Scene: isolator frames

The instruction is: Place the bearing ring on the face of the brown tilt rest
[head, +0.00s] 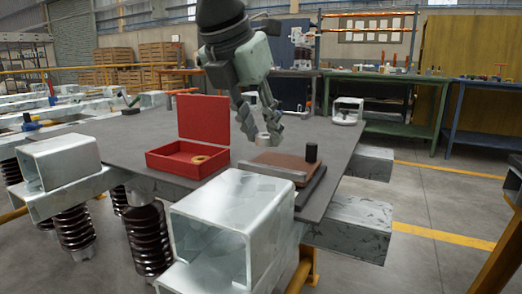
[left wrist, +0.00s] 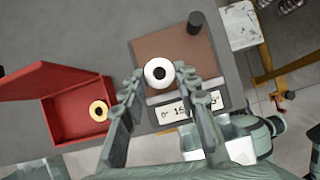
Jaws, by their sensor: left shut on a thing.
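The bearing ring (head: 262,139) is pale and hangs between the fingertips of my left gripper (head: 262,131). In the left wrist view the ring (left wrist: 159,83) shows as a white disc with a dark hole, clasped by both fingers of the left gripper (left wrist: 160,74). The brown tilt rest (head: 277,162) stands on the grey table, below the ring. In the left wrist view its brown face (left wrist: 165,48) lies behind the ring; I cannot tell the exact gap, though the head view shows the ring just above it. My right gripper is not in view.
A black upright cylinder (head: 311,152) stands at the rest's far right corner. A red open-lidded box (head: 171,166) left of the rest holds a yellow ring (head: 200,159). A label plate with numbers (left wrist: 187,106) lies along the rest's edge. Large pale square tubes (head: 221,231) flank the table front.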

